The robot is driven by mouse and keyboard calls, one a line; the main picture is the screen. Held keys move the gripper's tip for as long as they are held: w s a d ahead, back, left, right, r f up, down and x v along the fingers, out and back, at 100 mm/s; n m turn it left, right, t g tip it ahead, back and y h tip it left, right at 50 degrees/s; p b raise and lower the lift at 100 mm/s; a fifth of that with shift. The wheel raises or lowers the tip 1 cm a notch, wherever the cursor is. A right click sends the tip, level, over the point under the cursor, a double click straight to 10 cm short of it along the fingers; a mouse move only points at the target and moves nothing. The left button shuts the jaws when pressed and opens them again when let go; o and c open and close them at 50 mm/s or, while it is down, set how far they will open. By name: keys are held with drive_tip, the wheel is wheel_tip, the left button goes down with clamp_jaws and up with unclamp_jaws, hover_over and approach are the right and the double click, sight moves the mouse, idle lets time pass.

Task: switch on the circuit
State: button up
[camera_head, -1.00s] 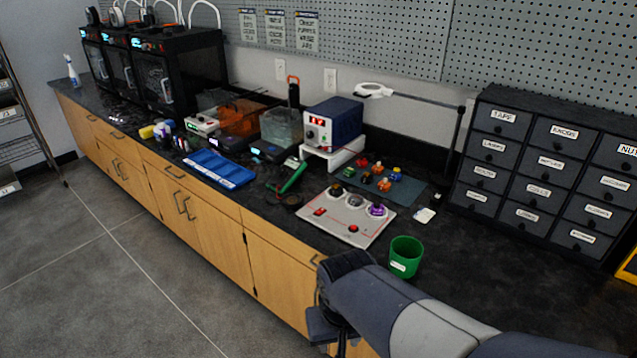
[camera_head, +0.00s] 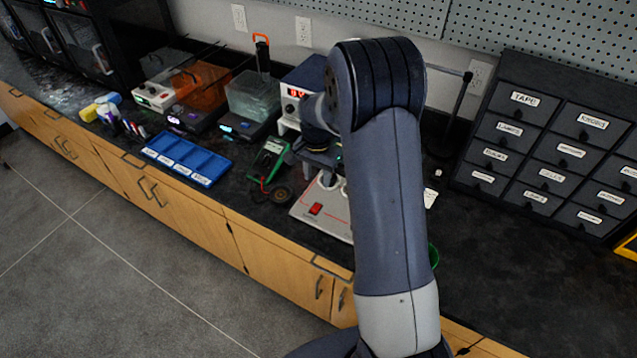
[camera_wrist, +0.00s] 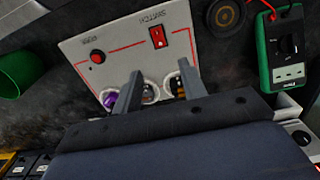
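The pale circuit board (camera_wrist: 122,42) lies on the dark bench, below my gripper in the wrist view. Its red rocker switch (camera_wrist: 158,37) sits near the edge, under an upside-down SWITCH label. A round red part (camera_wrist: 97,57) sits on the same board. My gripper (camera_wrist: 160,72) is open, its two grey fingers apart with nothing held between them. The fingers partly cover round parts of the board, one purple.
A green multimeter (camera_wrist: 283,45) and a dark round coil (camera_wrist: 224,14) lie beside the board. A green cup (camera_wrist: 18,70) stands on its other side. A blue tray (camera_head: 188,160) lies farther left. Labelled drawers (camera_head: 545,150) stand at the right.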

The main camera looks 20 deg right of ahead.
sight(317, 206)
wheel_tip(317, 206, down, 11)
drive_tip(key=shift+r+p, duration=0.1)
drive_tip(key=shift+p, duration=1)
